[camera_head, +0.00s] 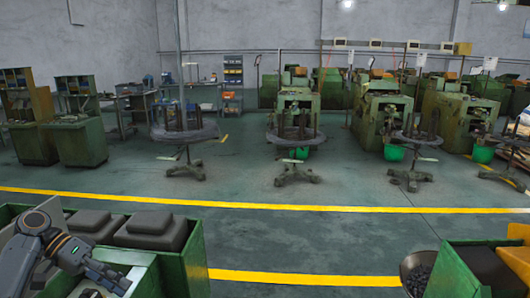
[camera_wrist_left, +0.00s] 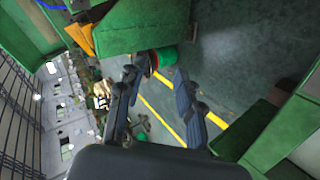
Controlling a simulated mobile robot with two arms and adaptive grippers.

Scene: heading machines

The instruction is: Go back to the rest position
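The task names no object besides my own arms. My left arm comes in at the lower left of the head view, and my left gripper (camera_head: 108,278) is in front of the green machine (camera_head: 190,262) there. In the left wrist view, my left gripper (camera_wrist_left: 158,78) has its two dark fingers spread apart with nothing held between them. Green machine parts and the floor with yellow lines show beyond the fingers. My right gripper is in neither view.
Another green machine (camera_head: 458,272) stands at the lower right, with a round bowl (camera_head: 416,270) of small dark parts beside it. Yellow lines (camera_head: 300,208) cross the open floor. Wheeled stands (camera_head: 297,172), green machines and workbenches stand farther back.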

